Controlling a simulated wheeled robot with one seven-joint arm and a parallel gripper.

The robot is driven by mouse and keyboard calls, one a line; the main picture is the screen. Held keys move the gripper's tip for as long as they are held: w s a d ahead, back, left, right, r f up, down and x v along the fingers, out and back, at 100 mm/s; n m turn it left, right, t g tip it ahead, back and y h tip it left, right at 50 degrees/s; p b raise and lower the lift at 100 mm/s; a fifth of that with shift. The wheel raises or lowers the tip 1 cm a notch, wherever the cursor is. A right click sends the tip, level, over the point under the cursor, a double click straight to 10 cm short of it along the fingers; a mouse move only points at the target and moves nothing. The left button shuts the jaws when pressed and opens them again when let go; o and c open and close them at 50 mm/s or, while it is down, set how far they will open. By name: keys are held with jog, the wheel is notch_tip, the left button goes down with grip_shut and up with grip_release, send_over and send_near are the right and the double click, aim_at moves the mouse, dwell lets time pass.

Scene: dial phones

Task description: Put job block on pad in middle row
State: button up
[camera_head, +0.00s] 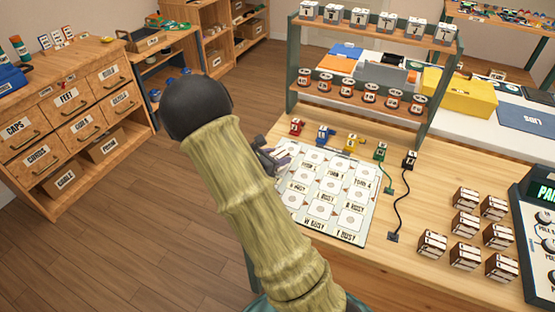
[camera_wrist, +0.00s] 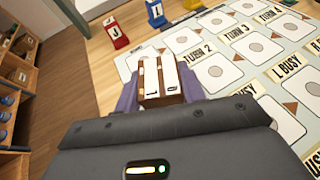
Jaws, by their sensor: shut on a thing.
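My gripper (camera_wrist: 160,92) is shut on a brown block with a white top (camera_wrist: 160,74), seen between its purple fingers in the wrist view. The mark on the block is too small to read. The gripper also shows in the head view (camera_head: 272,158), partly behind my arm, at the upper left edge of the card board (camera_head: 366,183). The board has rows of white pads with grey circles and labels such as TURN 2, TURN 4, L BUSY and Y BUSY. The held block is near the TURN 2 end; whether it touches the board I cannot tell.
Several similar brown blocks (camera_head: 465,223) stand right of the board. Red (camera_head: 296,127), blue (camera_head: 325,134) and yellow (camera_head: 354,142) lettered pieces line its far edge. Black and green cords lie to the right. A two-tier shelf (camera_head: 376,60) stands behind; a console (camera_head: 541,230) is far right.

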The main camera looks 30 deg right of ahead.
jog(key=shift+f, duration=0.45)
jog(key=shift+f, duration=0.15)
jog(key=o, duration=1)
jog(key=shift+r, duration=0.25)
jog(key=p+v, duration=0.1)
jog(key=v, duration=1.1)
jog(key=shift+s+f, duration=0.1)
jog(key=shift+f, duration=0.05)
